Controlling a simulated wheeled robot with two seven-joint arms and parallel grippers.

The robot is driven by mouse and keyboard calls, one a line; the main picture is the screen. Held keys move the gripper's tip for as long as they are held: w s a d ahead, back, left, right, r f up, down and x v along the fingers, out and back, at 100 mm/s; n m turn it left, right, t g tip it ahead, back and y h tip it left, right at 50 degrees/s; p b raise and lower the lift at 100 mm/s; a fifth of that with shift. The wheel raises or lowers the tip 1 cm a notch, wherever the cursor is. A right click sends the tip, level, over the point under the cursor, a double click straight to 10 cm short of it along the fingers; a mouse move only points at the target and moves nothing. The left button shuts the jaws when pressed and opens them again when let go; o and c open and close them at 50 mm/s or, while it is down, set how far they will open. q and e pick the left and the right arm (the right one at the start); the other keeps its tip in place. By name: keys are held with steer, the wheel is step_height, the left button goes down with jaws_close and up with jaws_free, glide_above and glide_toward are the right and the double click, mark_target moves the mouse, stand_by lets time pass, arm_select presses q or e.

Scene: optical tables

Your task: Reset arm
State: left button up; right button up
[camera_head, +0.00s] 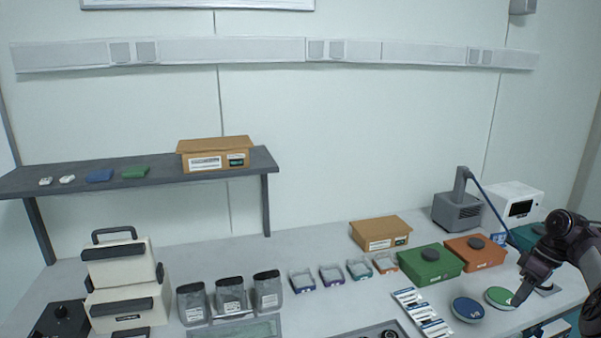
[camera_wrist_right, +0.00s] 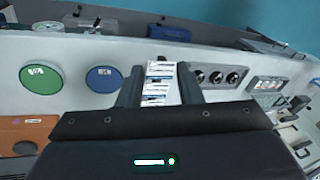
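My right gripper (camera_head: 522,290) is at the right end of the bench, above and beside the green disc (camera_head: 500,297). In the right wrist view its two dark fingers (camera_wrist_right: 160,88) stand apart, so it is open. A row of white-and-blue packets (camera_wrist_right: 160,70) shows between the fingers, lying on the bench beyond them. The fingers do not visibly hold anything. My left arm and left gripper are not in view.
A blue disc (camera_head: 467,310) and the packets (camera_head: 422,313) lie left of the right gripper. Behind are a green box (camera_head: 430,262), an orange box (camera_head: 474,253) and a grey device (camera_head: 457,212). A raised shelf (camera_head: 150,174) stands at the left.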

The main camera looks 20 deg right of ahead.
steer(key=s+d+f+m+g+h, duration=0.15)
steer(key=s+d+f+h, duration=0.35)
steer(key=s+d+f, duration=0.5)
steer(key=s+d+f+m+g+h, duration=0.1)
steer(key=s+d+f+m+h, duration=0.1)
steer(key=s+d+f+h, duration=0.75)
steer(key=s+a+f+n+t+y, duration=0.1)
steer(key=s+a+f+n+t, duration=0.15)
steer(key=s+f, duration=0.3)
steer(key=s+a+f+n+t+y, duration=0.1)
steer(key=s+a+f+n+t, duration=0.1)
steer(key=s+f+n, duration=0.35)
steer(key=s+a+f+m+g+y, duration=0.1)
steer(key=s+a+f+m+y, duration=0.1)
steer(key=a+f, duration=1.1)
steer(key=s+a+f+m+y, duration=0.25)
steer(key=a+f, duration=0.65)
steer(key=a, duration=0.7)
steer(key=s+a+f+m+y, duration=0.1)
steer(key=a+f+y, duration=0.15)
steer(key=a, duration=1.35)
steer(key=s+a+f+y, duration=0.1)
steer(key=a+f+y, duration=0.15)
steer(key=a, duration=1.25)
step_height(320, 180, down, 11)
steer(key=b, duration=1)
steer(key=shift+w+d+g, duration=0.25)
steer(key=shift+g, duration=0.15)
